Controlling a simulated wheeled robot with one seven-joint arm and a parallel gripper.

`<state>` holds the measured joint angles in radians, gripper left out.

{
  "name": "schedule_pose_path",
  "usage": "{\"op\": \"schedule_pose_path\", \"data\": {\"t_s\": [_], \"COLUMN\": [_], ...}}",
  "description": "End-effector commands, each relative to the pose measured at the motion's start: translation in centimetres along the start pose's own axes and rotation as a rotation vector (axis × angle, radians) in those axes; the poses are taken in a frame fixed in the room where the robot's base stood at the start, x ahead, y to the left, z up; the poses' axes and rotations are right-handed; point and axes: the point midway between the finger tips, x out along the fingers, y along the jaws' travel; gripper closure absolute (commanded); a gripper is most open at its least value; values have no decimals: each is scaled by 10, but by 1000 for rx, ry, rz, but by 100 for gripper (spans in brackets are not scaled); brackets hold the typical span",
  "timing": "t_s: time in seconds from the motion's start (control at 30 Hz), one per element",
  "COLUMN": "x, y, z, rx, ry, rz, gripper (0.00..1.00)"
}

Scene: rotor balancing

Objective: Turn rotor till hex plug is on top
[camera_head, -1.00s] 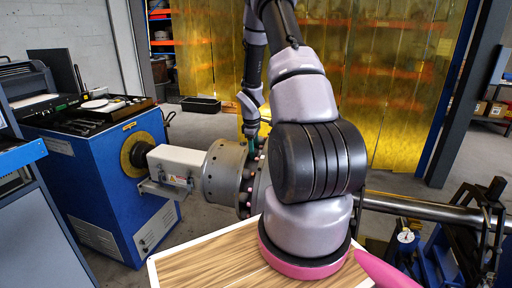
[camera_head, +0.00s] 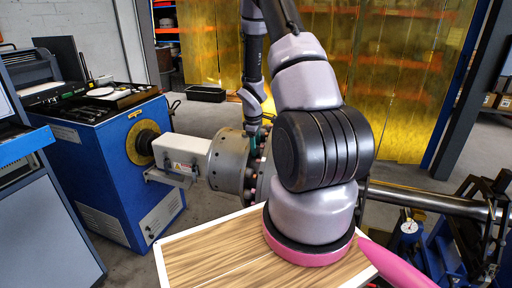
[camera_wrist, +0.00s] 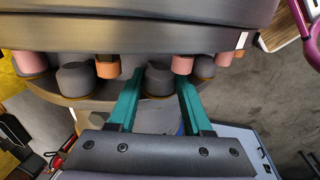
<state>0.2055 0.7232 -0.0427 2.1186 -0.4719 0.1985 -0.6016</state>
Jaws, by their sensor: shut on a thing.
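The rotor's flanged drum (camera_head: 228,162) sits on a horizontal shaft (camera_head: 425,200), mostly behind my arm in the head view. The gripper (camera_head: 254,138) also shows in the head view, at the rotor's upper rim. I cannot tell which plug is the hex plug.
A blue machine cabinet (camera_head: 115,185) with a white drive housing (camera_head: 183,152) stands left of the rotor. A wood-topped surface (camera_head: 210,255) lies in front. A dial gauge (camera_head: 408,227) and a blue stand are at the right.

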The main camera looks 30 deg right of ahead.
Motion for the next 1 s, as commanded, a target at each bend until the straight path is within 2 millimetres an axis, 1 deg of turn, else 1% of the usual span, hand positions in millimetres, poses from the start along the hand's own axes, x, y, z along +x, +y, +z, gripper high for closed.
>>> {"op": "schedule_pose_path", "data": {"t_s": [0.17, 0.2, 0.27, 0.3, 0.57, 0.67, 0.77, 1.0], "x": [1, 1, 1, 1, 0, -4, -17, -66], "y": [-2, -2, -2, -2, -1, -1, 0, 0], "z": [0, 0, 0, 0, 0, 0, 0, 0], "rx": [0, 0, 0, 0, 0, 0, 1, 2], "ry": [-1, -1, -1, -1, -1, 1, 2, 2], "rz": [-3, -4, -4, -4, -2, -1, 0, 1], "gripper": [100, 46, 24, 21, 21, 21, 21, 21]}}
